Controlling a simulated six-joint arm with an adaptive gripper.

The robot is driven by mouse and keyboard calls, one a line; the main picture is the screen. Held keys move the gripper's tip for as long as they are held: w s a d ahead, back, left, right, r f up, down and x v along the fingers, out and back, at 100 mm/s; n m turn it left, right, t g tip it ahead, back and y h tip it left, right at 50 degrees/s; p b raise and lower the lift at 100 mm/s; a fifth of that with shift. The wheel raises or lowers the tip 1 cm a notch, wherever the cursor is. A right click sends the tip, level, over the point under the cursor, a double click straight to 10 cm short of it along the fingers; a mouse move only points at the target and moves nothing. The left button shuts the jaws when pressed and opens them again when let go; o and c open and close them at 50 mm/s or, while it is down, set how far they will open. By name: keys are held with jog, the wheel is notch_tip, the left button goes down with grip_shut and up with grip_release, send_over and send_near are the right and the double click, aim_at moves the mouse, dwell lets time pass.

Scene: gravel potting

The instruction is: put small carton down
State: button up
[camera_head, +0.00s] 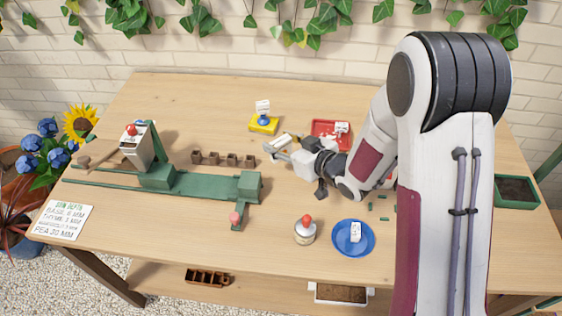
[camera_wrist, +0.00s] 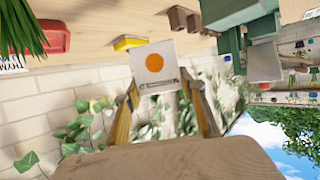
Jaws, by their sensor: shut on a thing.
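The small carton (camera_wrist: 155,65), white with an orange dot and a dark printed strip, is between the two fingers of my gripper (camera_wrist: 162,108) in the wrist view. My gripper is shut on it. In the head view my gripper (camera_head: 276,145) is above the middle of the table, left of the red tray (camera_head: 318,128). The carton is too small and covered there to make out clearly. Whether it touches the table cannot be told.
A yellow tray (camera_head: 256,128) with a blue-based card stands behind my gripper. Several small brown pots (camera_head: 230,158) and the green rail device (camera_head: 205,185) are to the left. A red-topped bottle (camera_head: 305,235) and a blue plate (camera_head: 341,240) stand in front.

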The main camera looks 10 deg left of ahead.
jog(key=shift+f, duration=1.6)
jog(key=shift+f, duration=0.15)
jog(key=shift+f, duration=1.95)
jog(key=shift+f, duration=0.15)
jog(key=o, duration=1.1)
jog(key=v, duration=1.2)
